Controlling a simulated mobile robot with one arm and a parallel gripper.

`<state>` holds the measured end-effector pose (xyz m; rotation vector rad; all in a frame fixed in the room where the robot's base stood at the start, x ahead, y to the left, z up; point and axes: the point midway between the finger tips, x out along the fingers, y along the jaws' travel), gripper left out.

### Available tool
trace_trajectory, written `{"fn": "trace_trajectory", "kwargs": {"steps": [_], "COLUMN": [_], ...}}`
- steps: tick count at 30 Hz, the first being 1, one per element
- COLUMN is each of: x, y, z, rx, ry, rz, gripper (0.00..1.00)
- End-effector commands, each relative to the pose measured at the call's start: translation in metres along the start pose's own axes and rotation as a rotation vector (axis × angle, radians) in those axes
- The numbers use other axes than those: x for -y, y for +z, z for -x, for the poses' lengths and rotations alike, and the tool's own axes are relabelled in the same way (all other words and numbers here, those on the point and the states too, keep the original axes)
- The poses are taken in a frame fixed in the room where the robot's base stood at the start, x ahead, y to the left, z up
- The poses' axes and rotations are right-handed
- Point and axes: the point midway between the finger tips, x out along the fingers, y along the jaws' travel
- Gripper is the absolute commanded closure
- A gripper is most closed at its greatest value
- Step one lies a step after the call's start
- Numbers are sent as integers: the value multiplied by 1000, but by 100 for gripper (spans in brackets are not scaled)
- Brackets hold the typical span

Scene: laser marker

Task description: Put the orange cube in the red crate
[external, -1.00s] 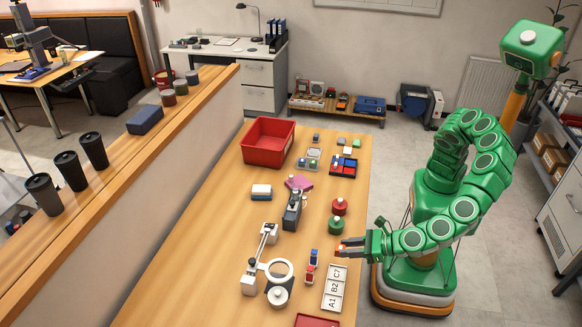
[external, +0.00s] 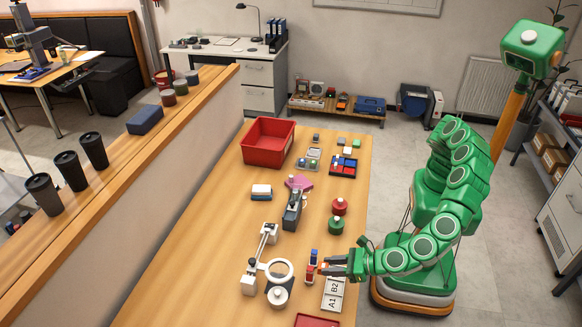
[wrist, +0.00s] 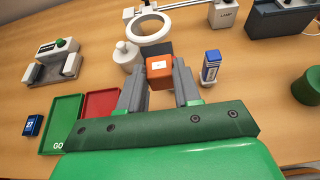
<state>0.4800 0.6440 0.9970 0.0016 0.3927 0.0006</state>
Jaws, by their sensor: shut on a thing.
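The orange cube (wrist: 159,70) sits between the fingertips of my gripper (wrist: 160,85) in the wrist view. My gripper is shut on it. In the external view my gripper (external: 328,265) is over the right side of the table, just right of the small red and blue upright items; the cube is small and hard to make out there. The red crate (external: 268,158) stands at the far left end of the table, well away from my gripper. It is open at the top and looks empty.
A ring magnifier (external: 279,270) and a grey laser device (external: 293,212) stand left of my gripper. Red (external: 339,206) and green (external: 336,225) round pots stand behind it. A blue and white upright item (wrist: 210,66) is close beside the fingers. Bare tabletop lies along the left.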

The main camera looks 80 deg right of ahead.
Motion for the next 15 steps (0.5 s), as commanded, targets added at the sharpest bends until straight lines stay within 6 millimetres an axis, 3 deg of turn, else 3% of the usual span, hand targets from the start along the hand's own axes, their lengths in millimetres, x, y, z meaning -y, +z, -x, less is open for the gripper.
{"fn": "trace_trajectory", "kwargs": {"steps": [15], "x": [-31], "y": [-24], "z": [-36], "rx": [-3], "ry": [-3], "rz": [4], "gripper": [96]}}
